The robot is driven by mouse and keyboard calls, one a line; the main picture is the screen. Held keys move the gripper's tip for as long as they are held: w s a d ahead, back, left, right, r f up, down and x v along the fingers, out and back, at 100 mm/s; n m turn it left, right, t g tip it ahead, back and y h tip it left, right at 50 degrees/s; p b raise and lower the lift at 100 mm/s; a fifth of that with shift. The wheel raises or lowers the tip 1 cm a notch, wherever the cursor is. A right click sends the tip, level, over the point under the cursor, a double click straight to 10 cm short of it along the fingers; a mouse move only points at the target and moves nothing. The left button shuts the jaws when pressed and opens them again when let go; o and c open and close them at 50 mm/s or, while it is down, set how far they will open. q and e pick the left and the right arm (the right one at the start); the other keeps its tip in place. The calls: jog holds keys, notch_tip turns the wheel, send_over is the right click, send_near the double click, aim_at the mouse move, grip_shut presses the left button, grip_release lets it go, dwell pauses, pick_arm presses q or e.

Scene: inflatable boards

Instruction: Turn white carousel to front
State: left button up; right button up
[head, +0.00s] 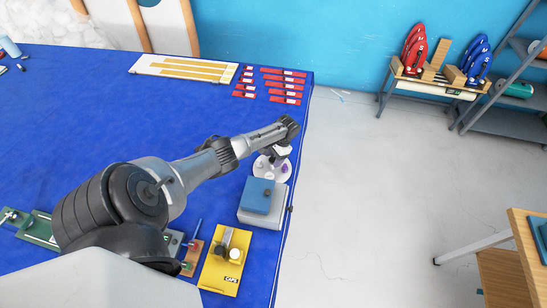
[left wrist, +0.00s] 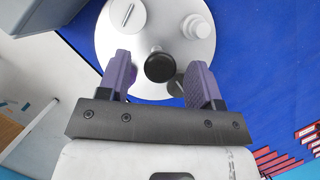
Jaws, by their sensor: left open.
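The white carousel (head: 262,173) is a round disc near the right edge of the blue table, partly hidden by my left arm in the head view. In the left wrist view the carousel (left wrist: 122,45) fills the top middle, with a slotted round piece, a white stepped cap and a black-topped post (left wrist: 160,68) on it. My left gripper (head: 281,165) points down over the carousel. Its purple fingers (left wrist: 161,78) are open, one on each side of the black-topped post. I cannot tell whether they touch it. My right gripper is not in view.
A grey box with a blue top (head: 262,196) stands close in front of the carousel. A yellow tray (head: 218,277) lies nearer. Red strips (head: 284,86) and a white board with yellow bars (head: 160,66) lie at the far end. The table's middle is clear.

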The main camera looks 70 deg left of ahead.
pick_arm(q)
jog(key=v, duration=1.3)
jog(key=shift+r+b, duration=0.4)
jog(key=shift+r, duration=0.05)
jog(key=shift+w+a, duration=0.1)
